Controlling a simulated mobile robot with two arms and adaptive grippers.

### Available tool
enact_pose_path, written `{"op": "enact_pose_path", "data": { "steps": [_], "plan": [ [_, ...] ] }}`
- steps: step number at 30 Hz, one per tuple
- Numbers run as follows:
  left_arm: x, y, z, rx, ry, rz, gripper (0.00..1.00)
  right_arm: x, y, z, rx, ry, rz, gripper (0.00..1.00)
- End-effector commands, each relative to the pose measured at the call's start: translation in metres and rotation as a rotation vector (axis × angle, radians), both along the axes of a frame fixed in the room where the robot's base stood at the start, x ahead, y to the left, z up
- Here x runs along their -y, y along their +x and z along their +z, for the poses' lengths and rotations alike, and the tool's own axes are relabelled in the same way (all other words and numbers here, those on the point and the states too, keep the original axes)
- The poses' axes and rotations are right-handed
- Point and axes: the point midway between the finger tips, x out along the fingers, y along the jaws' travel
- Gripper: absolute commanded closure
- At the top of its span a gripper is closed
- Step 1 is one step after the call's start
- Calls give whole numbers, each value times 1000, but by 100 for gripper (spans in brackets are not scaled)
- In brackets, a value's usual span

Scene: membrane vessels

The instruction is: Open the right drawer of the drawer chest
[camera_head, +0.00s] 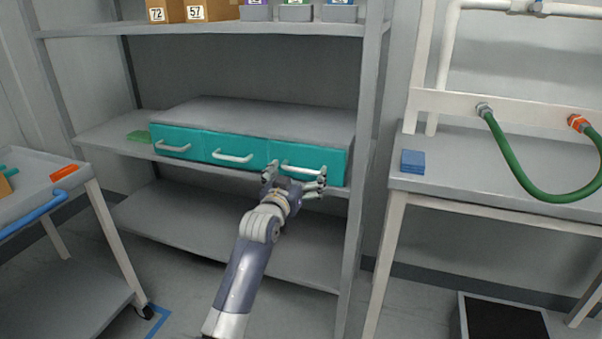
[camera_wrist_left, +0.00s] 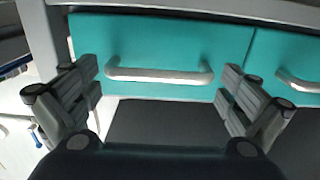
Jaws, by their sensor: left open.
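The drawer chest (camera_head: 270,112) stands on the middle shelf, with a grey top and three teal drawer fronts with pale bar handles. The right drawer (camera_head: 336,164) looks shut, level with the other two. My left gripper (camera_head: 297,174) is in front of it, fingers spread and empty, partly covering its lower edge. Its handle (camera_head: 303,168) shows close to the fingers. In the left wrist view the handle (camera_wrist_left: 160,75) lies across the picture between the two open fingers, apparently a little beyond the tips; I cannot tell if anything touches. My right gripper is not in view.
The middle drawer (camera_head: 234,150) and left drawer (camera_head: 176,142) look shut. A shelf post (camera_head: 366,150) stands close right of the chest. A green object (camera_head: 139,136) lies left of it. A cart (camera_head: 40,180) is at left, a bench (camera_head: 480,166) with a blue block (camera_head: 412,161) at right.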

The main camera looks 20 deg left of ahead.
Motion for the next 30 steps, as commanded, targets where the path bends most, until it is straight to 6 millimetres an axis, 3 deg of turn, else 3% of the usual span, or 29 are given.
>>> {"op": "enact_pose_path", "data": {
  "steps": [6, 16, 21, 24, 30],
  "plan": [
    [1, 15, 0, 0, -1, -1, 0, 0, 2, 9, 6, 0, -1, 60],
    [1, 16, 0, -1, 0, 0, 0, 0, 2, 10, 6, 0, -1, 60],
    [1, 16, 0, 0, 0, 0, 39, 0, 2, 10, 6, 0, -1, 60],
    [1, 16, 0, 0, 0, 0, 57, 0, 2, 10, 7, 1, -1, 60],
    [1, 18, 1, 1, -1, 0, 57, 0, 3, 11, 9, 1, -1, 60]
  ]
}}
